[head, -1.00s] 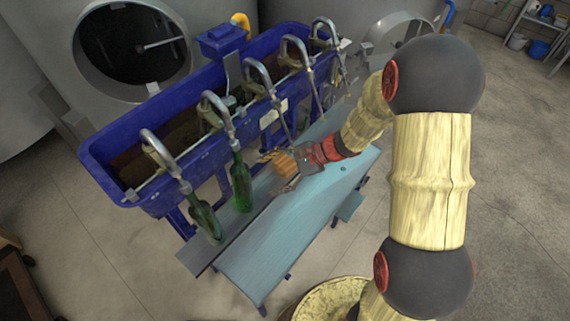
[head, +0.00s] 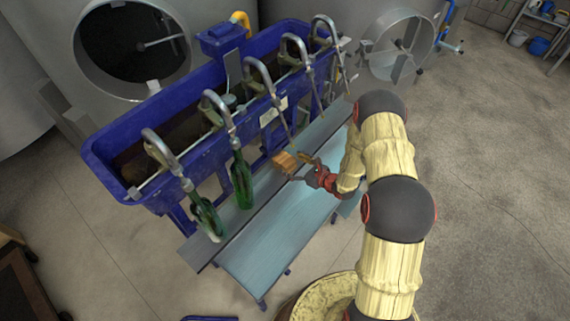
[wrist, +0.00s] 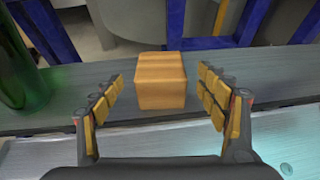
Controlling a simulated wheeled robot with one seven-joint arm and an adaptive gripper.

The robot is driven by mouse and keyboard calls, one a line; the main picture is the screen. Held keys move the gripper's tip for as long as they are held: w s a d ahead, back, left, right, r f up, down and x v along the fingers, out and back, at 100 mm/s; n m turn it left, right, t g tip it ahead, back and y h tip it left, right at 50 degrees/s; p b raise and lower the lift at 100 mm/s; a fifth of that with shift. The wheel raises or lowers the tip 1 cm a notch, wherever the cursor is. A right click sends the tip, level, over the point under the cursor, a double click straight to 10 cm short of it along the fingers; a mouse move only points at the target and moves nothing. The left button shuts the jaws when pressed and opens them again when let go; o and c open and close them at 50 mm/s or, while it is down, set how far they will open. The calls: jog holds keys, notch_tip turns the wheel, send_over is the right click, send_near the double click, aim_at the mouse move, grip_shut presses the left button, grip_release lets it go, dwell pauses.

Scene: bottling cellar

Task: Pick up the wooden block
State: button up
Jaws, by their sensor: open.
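The wooden block (wrist: 160,84) is a small light-brown cube on the grey ledge of the filling stand. In the wrist view it sits centred, just beyond the fingertips of my gripper (wrist: 161,95), with a gap on both sides. My gripper is open and empty. In the head view the block (head: 285,161) lies to the left of my gripper (head: 298,169), on the ledge below the taps.
Two green bottles stand to the left, one (head: 241,180) nearer the block and one (head: 206,218) further off. A blue trough (head: 150,205) with several metal spouts rises behind the ledge. A pale blue board (head: 285,230) lies in front, bare.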

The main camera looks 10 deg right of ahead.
aim_at(285, 160)
jog(key=b+x, duration=0.1)
jog(key=x, duration=0.3)
jog(key=shift+f, duration=0.15)
jog(key=shift+w+a+f, duration=0.1)
jog(key=shift+w+a, duration=0.15)
jog(key=shift+w, duration=0.25)
jog(key=c, duration=1.4)
